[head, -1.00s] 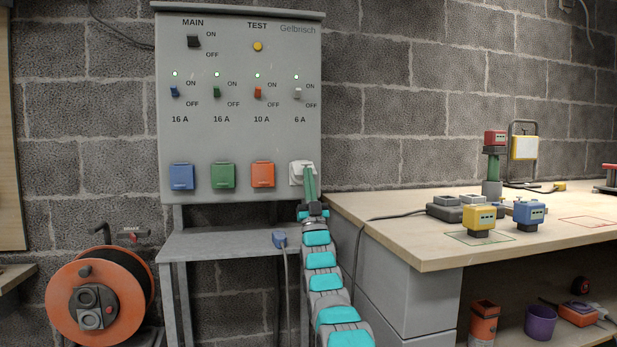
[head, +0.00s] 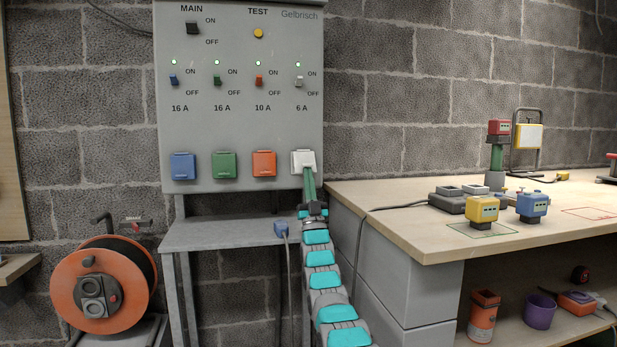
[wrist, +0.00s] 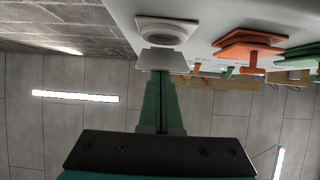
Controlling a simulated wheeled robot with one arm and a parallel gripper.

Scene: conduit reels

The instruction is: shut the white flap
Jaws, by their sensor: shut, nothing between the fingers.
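The white flap (head: 299,159) is the rightmost of the row of covers low on the grey panel, and it faces the head camera nearly square on. In the wrist view the flap (wrist: 163,59) stands out from its white socket frame (wrist: 167,30), whose round opening shows, so it is not flat against it. My gripper (head: 308,172) is shut and empty. Its green fingers reach up to the flap's lower part. In the wrist view the tips (wrist: 160,75) meet the flap's edge or pass behind it; I cannot tell whether they press on it.
Blue (head: 184,166), green (head: 224,165) and orange (head: 264,163) covers sit to the left on the panel. A grey shelf (head: 225,235) with a blue plug (head: 281,228) lies below. A workbench (head: 400,225) with coloured connectors stands close on the right. An orange reel (head: 70,290) stands at left.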

